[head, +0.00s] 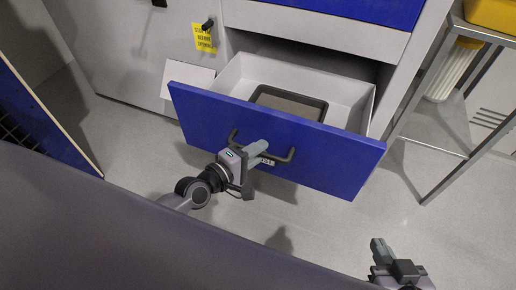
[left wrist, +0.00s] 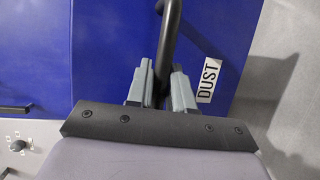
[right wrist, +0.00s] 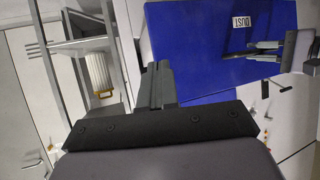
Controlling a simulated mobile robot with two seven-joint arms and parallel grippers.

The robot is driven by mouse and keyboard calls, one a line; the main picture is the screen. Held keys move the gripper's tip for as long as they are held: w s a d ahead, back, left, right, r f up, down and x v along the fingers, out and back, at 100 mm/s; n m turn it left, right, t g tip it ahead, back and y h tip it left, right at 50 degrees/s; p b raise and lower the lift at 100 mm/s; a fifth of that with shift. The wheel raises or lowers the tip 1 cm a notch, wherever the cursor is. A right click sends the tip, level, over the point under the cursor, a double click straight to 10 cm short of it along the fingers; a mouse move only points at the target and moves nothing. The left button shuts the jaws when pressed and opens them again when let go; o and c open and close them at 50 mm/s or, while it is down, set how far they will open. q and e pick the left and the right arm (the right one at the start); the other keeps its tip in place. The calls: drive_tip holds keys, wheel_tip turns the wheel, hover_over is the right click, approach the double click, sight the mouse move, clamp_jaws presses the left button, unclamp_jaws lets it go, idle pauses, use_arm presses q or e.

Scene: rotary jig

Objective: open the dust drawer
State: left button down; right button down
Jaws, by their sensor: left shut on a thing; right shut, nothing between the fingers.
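The dust drawer (head: 330,157) has a blue front and white inside walls, and it stands pulled out from the white cabinet. A dark-rimmed tray (head: 288,102) lies in it. My left gripper (head: 258,152) is shut on the drawer's dark bar handle (head: 287,155). In the left wrist view the fingers (left wrist: 162,88) sit on both sides of the handle bar (left wrist: 170,35), beside the DUST label (left wrist: 209,79). My right gripper (head: 379,250) is shut and empty, low at the right, apart from the drawer. Its closed fingers (right wrist: 157,85) also show in the right wrist view.
A metal rack (head: 440,125) with a yellow bin (head: 492,14) stands right of the cabinet. A yellow tag (head: 203,38) hangs near a dark knob on the cabinet. The floor before the drawer is clear.

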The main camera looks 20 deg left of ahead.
use_arm(q)
drive_tip(key=c, duration=1.1)
unclamp_jaws()
drive_tip(key=p+v, duration=0.1)
drive_tip(key=v, duration=0.6)
use_arm(e)
drive_tip(key=shift+s+d+f, duration=0.3)
drive_tip(key=shift+d+f, duration=0.05)
drive_tip(key=shift+d, duration=0.05)
